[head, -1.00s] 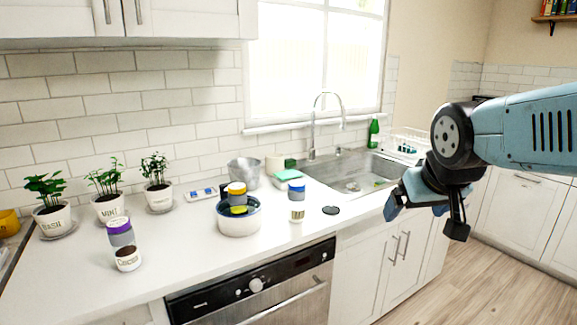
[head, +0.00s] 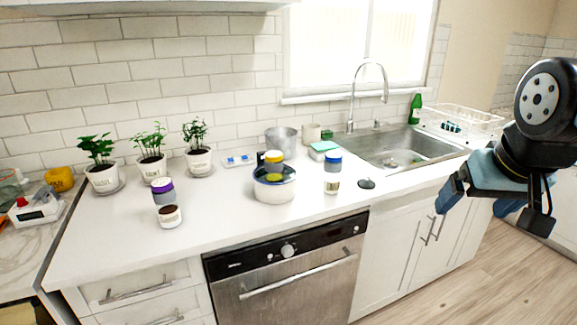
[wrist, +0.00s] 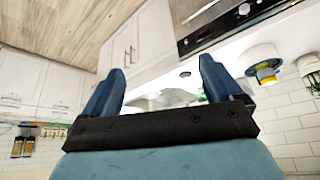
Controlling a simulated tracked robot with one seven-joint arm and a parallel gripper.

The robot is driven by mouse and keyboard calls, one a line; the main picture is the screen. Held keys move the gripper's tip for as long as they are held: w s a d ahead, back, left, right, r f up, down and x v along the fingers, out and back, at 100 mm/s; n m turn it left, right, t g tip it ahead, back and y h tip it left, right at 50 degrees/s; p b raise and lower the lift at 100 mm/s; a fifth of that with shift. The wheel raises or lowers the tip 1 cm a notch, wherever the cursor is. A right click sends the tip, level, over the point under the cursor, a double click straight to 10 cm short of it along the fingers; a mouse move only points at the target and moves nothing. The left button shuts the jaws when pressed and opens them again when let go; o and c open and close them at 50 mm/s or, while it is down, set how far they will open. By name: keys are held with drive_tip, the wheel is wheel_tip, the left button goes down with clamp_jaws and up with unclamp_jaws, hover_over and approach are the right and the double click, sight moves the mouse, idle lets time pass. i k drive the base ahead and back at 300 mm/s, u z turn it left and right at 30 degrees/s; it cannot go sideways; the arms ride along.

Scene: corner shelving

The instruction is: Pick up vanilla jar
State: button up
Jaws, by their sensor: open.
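Three lidded jars show in the head view, and I cannot read which label says vanilla. A purple-lidded jar (head: 165,203) with dark contents stands at the left front of the counter. A blue-lidded jar (head: 332,175) with pale contents stands right of the white bowl (head: 274,187). A yellow-lidded jar (head: 273,163) is in or behind that bowl, its lower part hidden. My gripper (head: 475,203) is open and empty at the right, in front of the sink cabinet and well away from the jars. Its spread fingers show in the wrist view (wrist: 161,67).
Three potted herbs (head: 150,166) stand along the wall. A small black disc (head: 366,183) lies by the sink (head: 405,150). The counter (head: 115,240) is clear at the front left.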

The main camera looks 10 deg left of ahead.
sight(274, 160)
drive_tip(key=z, duration=1.4)
drive_tip(key=i, duration=0.1)
drive_tip(key=u, duration=3.15)
drive_tip(key=k, duration=0.6)
drive_tip(key=z, duration=0.6)
drive_tip(key=i, duration=0.95)
drive_tip(key=z, duration=0.1)
